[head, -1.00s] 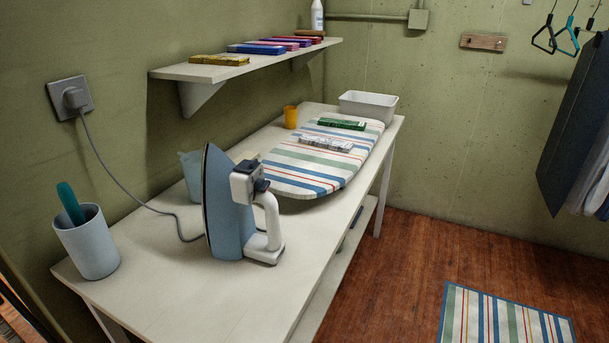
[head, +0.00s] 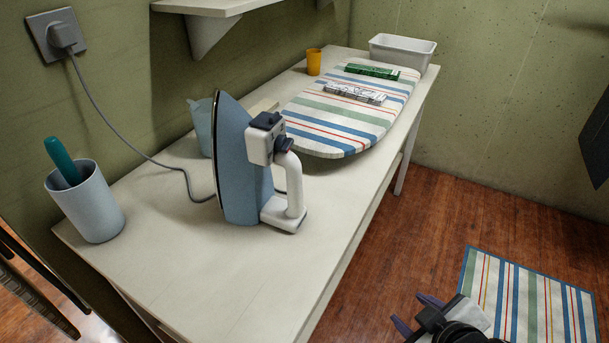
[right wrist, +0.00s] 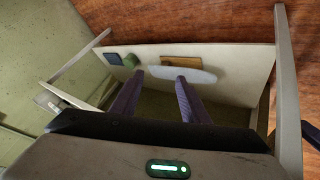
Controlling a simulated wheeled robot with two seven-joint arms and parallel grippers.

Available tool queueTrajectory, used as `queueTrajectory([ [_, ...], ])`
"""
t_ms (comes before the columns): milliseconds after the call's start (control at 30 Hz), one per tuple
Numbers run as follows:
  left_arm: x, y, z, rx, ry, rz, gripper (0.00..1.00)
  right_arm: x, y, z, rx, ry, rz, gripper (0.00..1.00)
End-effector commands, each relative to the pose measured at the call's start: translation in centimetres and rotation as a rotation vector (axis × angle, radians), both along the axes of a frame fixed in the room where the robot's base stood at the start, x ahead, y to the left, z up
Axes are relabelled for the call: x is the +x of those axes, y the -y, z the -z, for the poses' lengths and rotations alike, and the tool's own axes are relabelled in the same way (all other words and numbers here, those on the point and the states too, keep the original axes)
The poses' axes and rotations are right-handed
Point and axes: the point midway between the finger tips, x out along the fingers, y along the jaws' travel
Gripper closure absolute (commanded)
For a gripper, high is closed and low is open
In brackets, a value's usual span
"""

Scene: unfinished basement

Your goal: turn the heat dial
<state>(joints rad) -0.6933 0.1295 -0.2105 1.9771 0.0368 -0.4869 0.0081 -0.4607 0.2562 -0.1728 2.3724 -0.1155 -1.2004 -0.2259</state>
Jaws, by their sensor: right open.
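A blue and white iron (head: 240,160) stands upright on its heel on the white table, its soleplate toward the wall. Two dark parts show on its white body: a block at the top (head: 266,121) and a smaller knob (head: 284,145) beside the handle. I cannot tell for sure which is the heat dial. My right gripper (head: 416,312) is low at the bottom of the head view, right of the table and well apart from the iron. In the right wrist view its fingers (right wrist: 160,77) are apart with nothing between them. My left gripper is out of view.
The iron's cord runs to a wall socket (head: 55,35). A cup (head: 88,205) stands left of the iron. A striped ironing board (head: 335,125), yellow cup (head: 313,62) and white bin (head: 402,52) are farther back. The table's front edge is clear. A striped mat (head: 535,300) lies on the floor.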

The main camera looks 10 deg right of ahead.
Motion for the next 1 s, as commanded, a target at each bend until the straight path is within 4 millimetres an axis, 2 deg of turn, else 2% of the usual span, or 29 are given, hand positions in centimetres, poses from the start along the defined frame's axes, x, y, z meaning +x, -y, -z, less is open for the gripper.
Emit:
queueTrajectory([
  [100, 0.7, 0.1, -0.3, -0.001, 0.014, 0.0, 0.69, 4.0, 0.9, -3.3, -0.163, 0.15, -0.129, 0.59],
  [267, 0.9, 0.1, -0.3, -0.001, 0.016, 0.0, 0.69, 9.0, 1.1, -8.6, -0.418, 0.371, -0.318, 0.59],
  [367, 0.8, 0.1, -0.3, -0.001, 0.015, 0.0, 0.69, 11.8, 0.5, -12.4, -0.609, 0.522, -0.447, 0.59],
  [433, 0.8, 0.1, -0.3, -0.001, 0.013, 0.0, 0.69, 13.6, -0.4, -15.5, -0.779, 0.648, -0.552, 0.59],
  [533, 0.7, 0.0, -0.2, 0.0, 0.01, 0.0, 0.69, 15.6, -2.4, -20.6, -1.102, 0.857, -0.734, 0.59],
  [600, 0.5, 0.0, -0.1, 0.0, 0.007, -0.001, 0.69, 16.1, -4.5, -23.8, -1.381, 1.015, -0.877, 0.59],
  [700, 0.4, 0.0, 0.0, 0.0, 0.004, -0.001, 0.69, 15.6, -7.2, -26.4, -1.765, 1.208, -1.061, 0.59],
  [800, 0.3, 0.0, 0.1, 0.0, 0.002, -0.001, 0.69, 14.5, -8.8, -27.0, -2.085, 1.355, -1.211, 0.59],
  [933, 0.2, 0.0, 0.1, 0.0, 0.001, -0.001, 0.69, 13.3, -9.4, -26.4, -2.367, 1.477, -1.349, 0.59],
  [967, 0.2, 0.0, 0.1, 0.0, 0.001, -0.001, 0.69, 13.1, -9.4, -26.2, 2.397, -1.489, 1.365, 0.59],
  [1000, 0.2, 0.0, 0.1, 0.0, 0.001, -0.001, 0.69, 12.9, -9.4, -26.0, 2.358, -1.459, 1.341, 0.59],
])
